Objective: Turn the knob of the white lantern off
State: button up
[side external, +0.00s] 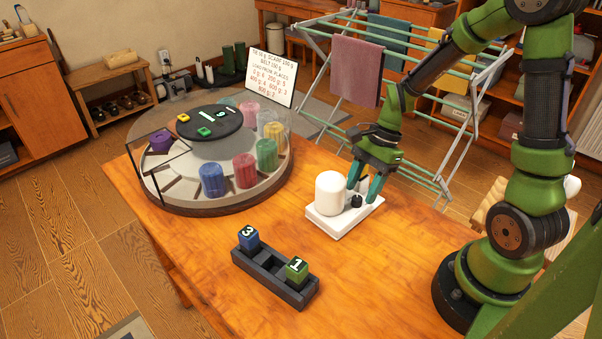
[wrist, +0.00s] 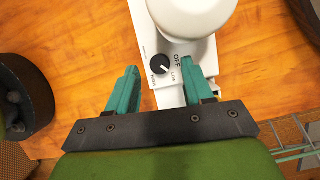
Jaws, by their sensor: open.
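The white lantern (side external: 330,193) stands on a white base (side external: 345,215) on the wooden table; its rounded top (wrist: 192,15) also shows in the wrist view. Its black knob (side external: 356,201) sits on the base beside the rounded top. In the wrist view the knob (wrist: 160,64) has the labels OFF, LOW and HIGH around it, and its pale pointer mark appears to face LOW. My gripper (side external: 367,188) is above the base at the knob's end.
A round turntable (side external: 225,204) with several coloured cylinders stands left of the lantern. A dark slotted tray (side external: 262,278) with a blue 3 block (side external: 248,238) and a green 1 block (side external: 297,269) lies in front. A drying rack (side external: 425,130) stands behind. Bare table surrounds the lantern.

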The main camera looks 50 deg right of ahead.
jog(key=shift+x, duration=0.9)
grip_shut()
jog(key=shift+n, duration=0.3)
jog(key=n+g, duration=0.1)
jog(key=n, duration=0.3)
jog(key=shift+w+g, duration=0.2)
jog(key=shift+g, duration=0.2)
jog(key=n, duration=0.2)
jog(key=n+g+h, duration=0.1)
jog(key=n, duration=0.1)
jog(key=shift+w+a+n, duration=0.1)
jog(key=shift+w+n, duration=0.05)
jog(key=shift+n, duration=0.25)
jog(key=shift+g, duration=0.3)
